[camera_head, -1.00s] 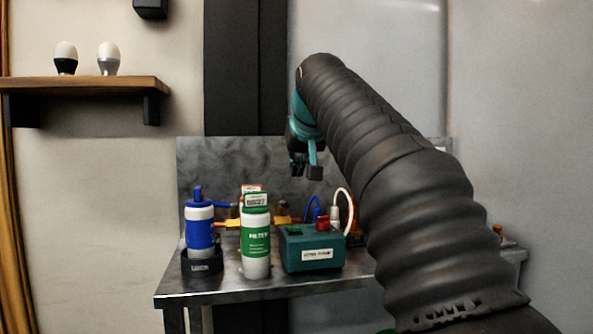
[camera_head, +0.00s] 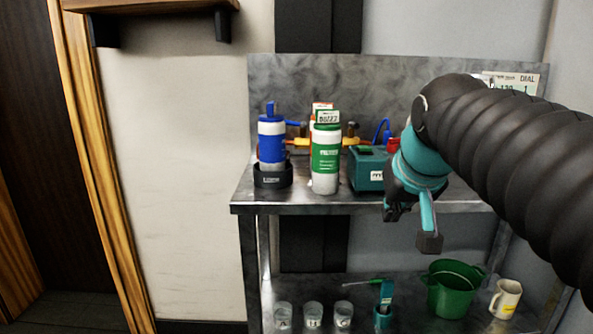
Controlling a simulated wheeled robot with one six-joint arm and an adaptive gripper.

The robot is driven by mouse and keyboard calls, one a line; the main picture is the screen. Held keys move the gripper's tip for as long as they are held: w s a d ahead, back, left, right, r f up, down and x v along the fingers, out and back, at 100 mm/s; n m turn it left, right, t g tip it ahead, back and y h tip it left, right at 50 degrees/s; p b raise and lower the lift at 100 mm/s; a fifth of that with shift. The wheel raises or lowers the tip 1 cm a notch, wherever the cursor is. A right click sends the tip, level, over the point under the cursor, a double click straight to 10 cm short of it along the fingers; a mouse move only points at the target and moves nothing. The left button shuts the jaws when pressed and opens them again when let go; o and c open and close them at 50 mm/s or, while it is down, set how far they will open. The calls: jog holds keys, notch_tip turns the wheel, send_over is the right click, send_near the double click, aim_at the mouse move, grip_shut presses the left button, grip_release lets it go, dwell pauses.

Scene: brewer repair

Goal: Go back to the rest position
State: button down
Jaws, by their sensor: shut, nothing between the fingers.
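My gripper (camera_head: 412,226) is at the end of my arm, which comes in from the right. It is shut and empty, pointing down in front of the steel table's front edge (camera_head: 330,205). It is nearer to me than the teal box (camera_head: 367,172) and lies below and right of it in the picture. My arm partly hides the table's right side and the dial sign (camera_head: 522,84) at the back.
On the table stand a blue and white bottle (camera_head: 271,140) in a black holder (camera_head: 272,176) and a green and white filter bottle (camera_head: 326,160). The lower shelf holds several clear cups (camera_head: 313,315), a green bucket (camera_head: 452,292) and a white mug (camera_head: 505,298). Left of the table is clear.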

jog(key=s+f+g, duration=0.1)
jog(key=s+f, duration=1.4)
jog(key=f, duration=0.4)
jog(key=shift+f+g, duration=0.35)
jog(key=shift+g, duration=0.05)
